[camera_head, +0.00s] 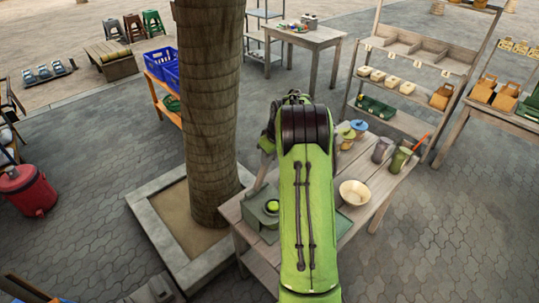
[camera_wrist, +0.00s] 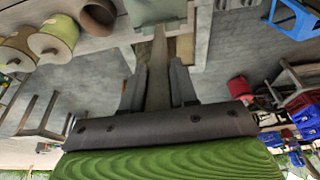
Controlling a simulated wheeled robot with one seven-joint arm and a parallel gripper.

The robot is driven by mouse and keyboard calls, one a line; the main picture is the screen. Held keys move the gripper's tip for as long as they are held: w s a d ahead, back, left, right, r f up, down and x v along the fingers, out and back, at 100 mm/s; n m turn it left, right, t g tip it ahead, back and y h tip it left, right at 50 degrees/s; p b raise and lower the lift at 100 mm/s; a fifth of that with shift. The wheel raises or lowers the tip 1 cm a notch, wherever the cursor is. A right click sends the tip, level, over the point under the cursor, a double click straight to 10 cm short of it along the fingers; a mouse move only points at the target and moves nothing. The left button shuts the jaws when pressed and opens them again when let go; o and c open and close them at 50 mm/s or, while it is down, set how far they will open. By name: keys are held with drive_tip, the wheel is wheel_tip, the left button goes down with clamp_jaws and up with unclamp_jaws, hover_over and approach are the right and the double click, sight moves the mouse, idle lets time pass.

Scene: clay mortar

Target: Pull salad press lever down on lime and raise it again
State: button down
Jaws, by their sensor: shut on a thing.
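The grey-green salad press (camera_head: 258,216) stands at the left end of the wooden table (camera_head: 228,212). A round green lime (camera_head: 272,206) shows at the press. In the wrist view, the press's grey lever (camera_wrist: 159,50) runs between the two dark fingers of my gripper (camera_wrist: 159,78). My gripper is shut on the lever, with a finger on each side of it. In the head view, my green arm hides my gripper and part of the press. How far the lever is tilted is hard to tell.
A tree trunk (camera_head: 209,110) in a square stone planter (camera_head: 150,222) stands close on the left.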

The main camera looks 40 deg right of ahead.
drive_tip(key=shift+w+r, duration=0.25)
drive_tip(key=c, duration=1.2)
unclamp_jaws()
drive_tip(key=shift+c, duration=0.2)
drive_tip(key=shift+o, duration=1.4)
drive_tip(key=shift+w+f, duration=0.1)
drive_tip(key=shift+f, duration=0.1)
drive_tip(key=v, duration=1.5)
drive_tip(key=shift+s+r, duration=0.2)
drive_tip(key=shift+r, duration=0.2)
